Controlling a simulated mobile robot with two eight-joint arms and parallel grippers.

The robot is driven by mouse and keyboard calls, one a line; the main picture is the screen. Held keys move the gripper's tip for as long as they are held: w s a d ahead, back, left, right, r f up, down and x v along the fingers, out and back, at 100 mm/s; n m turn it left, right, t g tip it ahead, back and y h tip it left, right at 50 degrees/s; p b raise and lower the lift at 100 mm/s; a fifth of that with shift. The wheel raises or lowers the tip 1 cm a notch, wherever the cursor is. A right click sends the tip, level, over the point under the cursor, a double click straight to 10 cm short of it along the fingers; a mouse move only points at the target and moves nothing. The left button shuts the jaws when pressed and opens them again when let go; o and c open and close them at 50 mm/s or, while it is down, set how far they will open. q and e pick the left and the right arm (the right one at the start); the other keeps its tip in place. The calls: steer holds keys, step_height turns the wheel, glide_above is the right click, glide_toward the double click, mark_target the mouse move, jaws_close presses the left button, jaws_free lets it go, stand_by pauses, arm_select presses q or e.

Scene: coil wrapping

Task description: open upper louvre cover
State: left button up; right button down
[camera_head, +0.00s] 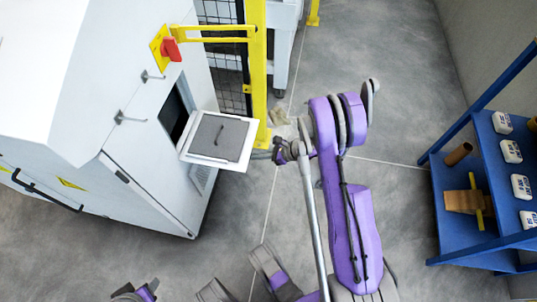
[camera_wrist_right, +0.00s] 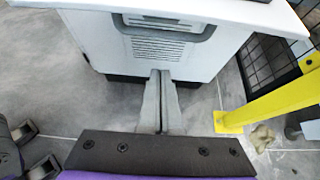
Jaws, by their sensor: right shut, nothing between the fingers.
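The upper louvre cover (camera_head: 217,140) is a white panel with a grey inner face. It stands swung out from the white machine, and a dark opening (camera_head: 174,109) shows behind it. In the right wrist view its white edge (camera_wrist_right: 205,9) crosses the top. My right gripper (camera_head: 262,154) is just right of and below the cover's outer edge. In the right wrist view my right gripper (camera_wrist_right: 161,75) has its fingers together with nothing between them. Contact with the cover cannot be told.
A lower louvre (camera_wrist_right: 160,46) is on the machine below the cover. A yellow post (camera_head: 255,70) with mesh fence stands close behind the cover. A red switch (camera_head: 171,49) is on a yellow bracket. A blue shelf (camera_head: 455,235) stands at right. Grey floor (camera_head: 380,75) between is clear.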

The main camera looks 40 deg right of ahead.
steer(key=shift+w+a+r, duration=0.15)
steer(key=shift+r, duration=1.75)
steer(key=shift+g+h, duration=0.4)
step_height(320, 180, up, 5)
steer(key=p, duration=0.3)
steer(key=shift+f, duration=0.2)
